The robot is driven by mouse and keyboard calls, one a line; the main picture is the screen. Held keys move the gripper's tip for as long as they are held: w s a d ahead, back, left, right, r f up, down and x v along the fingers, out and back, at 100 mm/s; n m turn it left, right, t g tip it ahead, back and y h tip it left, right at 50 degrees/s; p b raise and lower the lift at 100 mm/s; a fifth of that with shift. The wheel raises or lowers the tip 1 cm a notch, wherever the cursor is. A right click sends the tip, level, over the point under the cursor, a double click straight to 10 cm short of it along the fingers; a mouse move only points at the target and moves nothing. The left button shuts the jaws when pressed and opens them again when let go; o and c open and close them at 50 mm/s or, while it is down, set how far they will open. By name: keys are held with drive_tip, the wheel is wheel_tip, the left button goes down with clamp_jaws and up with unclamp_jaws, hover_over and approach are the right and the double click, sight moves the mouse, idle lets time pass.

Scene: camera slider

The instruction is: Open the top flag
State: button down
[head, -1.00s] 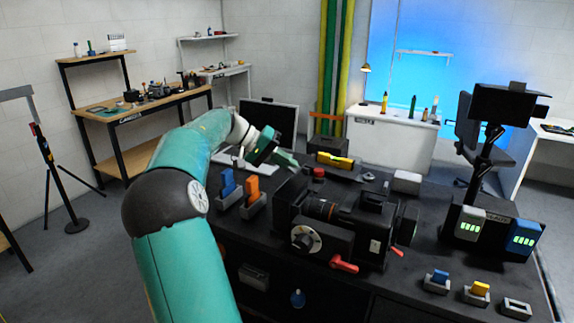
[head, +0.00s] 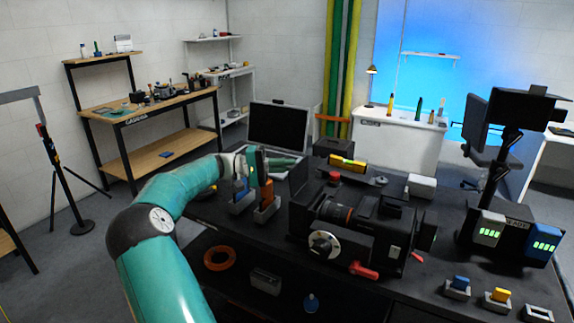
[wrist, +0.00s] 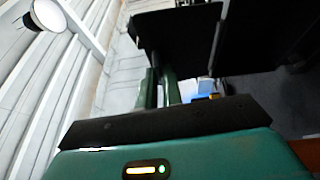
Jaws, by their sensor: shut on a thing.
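The black camera rig (head: 355,225) stands on the dark table, right of my gripper. A dark panel that looks like its top flag (head: 299,179) stands up at the rig's left end. My gripper (head: 293,161) reaches rightward at the top of this panel, above the orange battery. In the wrist view the two green fingers (wrist: 163,80) are close together, with their tips at the lower edge of a black panel (wrist: 180,35). They appear shut on it; the exact contact is dark and hard to see.
Blue (head: 240,196) and orange (head: 267,198) batteries in holders stand just below my gripper. A red button (head: 335,178) and yellow level (head: 347,163) lie behind the rig. A monitor stand (head: 500,165) is at right.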

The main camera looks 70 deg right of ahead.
drive_tip(key=shift+w+f+g, duration=0.1)
drive_tip(key=shift+w+g, duration=0.05)
drive_tip(key=shift+g, duration=0.15)
drive_tip(key=c, duration=1.6)
unclamp_jaws()
drive_tip(key=shift+o, duration=0.2)
drive_tip(key=v, duration=1.3)
drive_tip(key=shift+w, duration=0.4)
drive_tip(key=shift+f, duration=0.1)
